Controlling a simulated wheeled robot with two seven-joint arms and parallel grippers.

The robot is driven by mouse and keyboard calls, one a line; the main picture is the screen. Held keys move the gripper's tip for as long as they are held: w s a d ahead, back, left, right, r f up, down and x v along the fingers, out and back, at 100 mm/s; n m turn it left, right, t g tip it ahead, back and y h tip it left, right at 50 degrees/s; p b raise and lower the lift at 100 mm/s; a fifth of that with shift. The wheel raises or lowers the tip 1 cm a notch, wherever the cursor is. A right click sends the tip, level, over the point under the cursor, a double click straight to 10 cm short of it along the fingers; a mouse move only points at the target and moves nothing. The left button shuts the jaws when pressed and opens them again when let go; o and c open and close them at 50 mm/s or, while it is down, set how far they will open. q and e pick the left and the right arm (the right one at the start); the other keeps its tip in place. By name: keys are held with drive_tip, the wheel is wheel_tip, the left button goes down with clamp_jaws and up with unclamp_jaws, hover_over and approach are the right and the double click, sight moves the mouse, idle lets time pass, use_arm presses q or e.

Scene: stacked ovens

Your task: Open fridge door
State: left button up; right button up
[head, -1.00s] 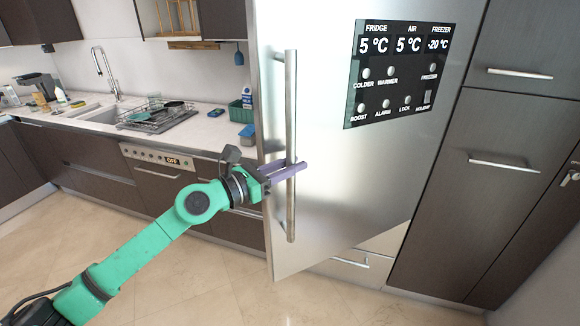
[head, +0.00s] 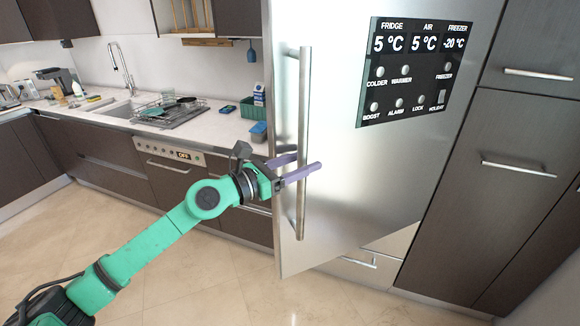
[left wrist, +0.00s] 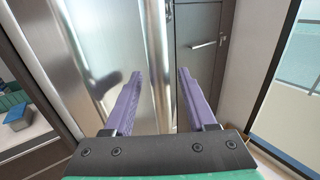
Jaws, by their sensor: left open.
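The steel fridge door (head: 345,190) stands ajar in the head view, its lower edge angled out from the drawer below. Its long vertical bar handle (head: 304,100) runs along the door's left side. My left gripper (head: 308,161) is open at the handle's lower half. One purple finger crosses in front of the bar, and the other is on its left, partly hidden. Contact cannot be told. My right gripper is not in view.
A control panel (head: 409,72) is on the door. A drawer (head: 358,262) lies below it. Dark tall cabinets (head: 500,190) stand at the right. A counter with a dish rack (head: 170,112) and sink is at the left. The tiled floor (head: 200,265) in front is clear.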

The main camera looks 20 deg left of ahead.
use_arm(q)
drive_tip(key=b+v, duration=0.8)
drive_tip(key=v, duration=0.6)
drive_tip(key=shift+s+b, duration=0.2)
drive_tip(key=shift+b, duration=0.2)
drive_tip(key=shift+a, duration=0.1)
